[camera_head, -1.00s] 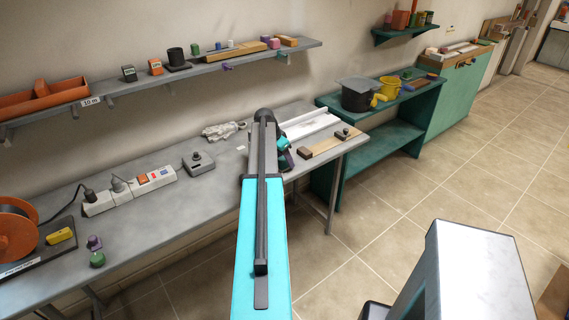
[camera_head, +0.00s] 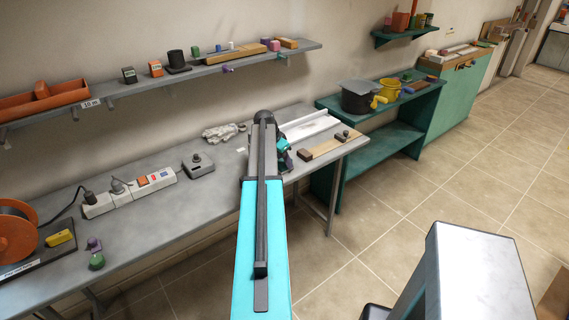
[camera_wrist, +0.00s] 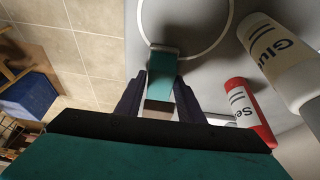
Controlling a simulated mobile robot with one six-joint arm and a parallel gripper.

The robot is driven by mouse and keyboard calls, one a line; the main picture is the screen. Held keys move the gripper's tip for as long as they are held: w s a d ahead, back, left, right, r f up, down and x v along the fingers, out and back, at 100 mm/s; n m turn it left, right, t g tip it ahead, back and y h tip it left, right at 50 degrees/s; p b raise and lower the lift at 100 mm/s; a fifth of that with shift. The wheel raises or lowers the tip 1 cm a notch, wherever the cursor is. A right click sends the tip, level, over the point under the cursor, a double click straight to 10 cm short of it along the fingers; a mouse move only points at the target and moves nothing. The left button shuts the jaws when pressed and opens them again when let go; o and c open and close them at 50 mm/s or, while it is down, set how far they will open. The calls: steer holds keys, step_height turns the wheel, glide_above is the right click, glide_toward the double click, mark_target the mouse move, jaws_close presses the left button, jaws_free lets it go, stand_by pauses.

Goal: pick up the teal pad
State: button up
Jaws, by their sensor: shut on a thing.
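The teal pad (camera_wrist: 165,66) is a small block with a teal face and a paler grey-brown end, seen in the wrist view. My gripper (camera_wrist: 160,80) has its two dark fingers shut on it, one on each side. I cannot tell whether the pad still touches the grey surface behind it. In the head view my arm hides most of the gripper, and the pad cannot be made out there.
In the wrist view, a white glue bottle (camera_wrist: 275,50) and a red bottle (camera_wrist: 246,108) lie close right of the pad. A thin white ring (camera_wrist: 229,22) curves behind it. In the head view, a wooden strip (camera_head: 322,148) lies on the grey bench (camera_head: 150,215).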

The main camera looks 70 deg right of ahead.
steer(key=shift+r, duration=0.1)
steer(key=shift+r+b, duration=0.9)
steer(key=shift+r, duration=0.5)
steer(key=shift+a+r, duration=0.2)
steer(key=s+a+r+b, duration=0.1)
steer(key=s+a+b, duration=0.2)
steer(key=a, duration=1.2)
steer(key=shift+s+a+r+b, duration=0.15)
steer(key=shift+r+b, duration=0.15)
steer(key=shift+b, duration=0.6)
